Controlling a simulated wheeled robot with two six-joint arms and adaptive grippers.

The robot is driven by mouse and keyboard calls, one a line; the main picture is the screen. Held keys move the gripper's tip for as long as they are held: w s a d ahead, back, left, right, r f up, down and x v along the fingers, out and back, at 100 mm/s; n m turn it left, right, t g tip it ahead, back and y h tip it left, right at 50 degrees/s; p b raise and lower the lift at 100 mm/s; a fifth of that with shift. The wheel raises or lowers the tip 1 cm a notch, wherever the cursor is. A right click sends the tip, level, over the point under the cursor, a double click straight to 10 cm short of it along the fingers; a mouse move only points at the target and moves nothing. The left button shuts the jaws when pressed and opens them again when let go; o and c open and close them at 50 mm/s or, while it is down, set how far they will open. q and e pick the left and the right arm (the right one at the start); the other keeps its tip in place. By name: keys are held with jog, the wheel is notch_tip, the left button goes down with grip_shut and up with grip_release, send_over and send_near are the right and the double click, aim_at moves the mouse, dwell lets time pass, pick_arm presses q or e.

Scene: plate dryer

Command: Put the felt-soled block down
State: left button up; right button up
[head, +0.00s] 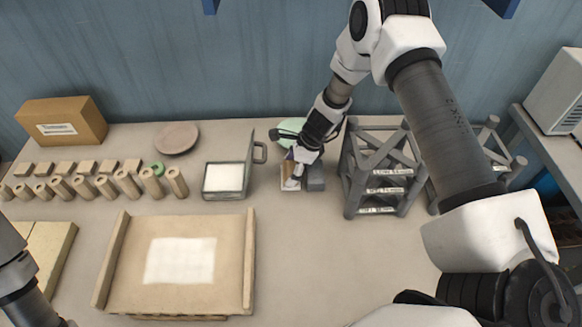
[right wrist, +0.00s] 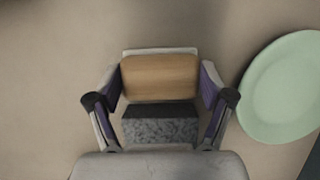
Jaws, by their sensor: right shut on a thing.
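A wooden-topped block (right wrist: 160,77) with a pale strip along its far edge sits between the pads of my right gripper (right wrist: 161,88) in the right wrist view. My right gripper (head: 297,171) is shut on it, low over the table behind the middle. A grey speckled piece (right wrist: 160,126) lies right beside the wood on the near side. It shows as a grey block (head: 316,178) just right of the gripper in the head view. I cannot tell whether the two are joined, or whether the block touches the table. Its underside is hidden. My left gripper is out of view.
A green plate (head: 293,127) lies behind the right gripper. A grey rack (head: 352,180) stands close on the right, and a handled box with a pale top (head: 226,195) on the left. A wooden tray (head: 108,270) lies front left. The table in front is clear.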

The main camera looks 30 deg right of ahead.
jog(key=shift+s, duration=0.1)
jog(key=shift+f, duration=0.15)
jog(key=o, duration=1.4)
jog(key=shift+o, duration=0.2)
jog(key=shift+r, duration=0.45)
jog(key=p+v, duration=0.2)
jog(key=v, duration=0.9)
jog(key=shift+r, duration=0.3)
jog(key=shift+d, duration=0.15)
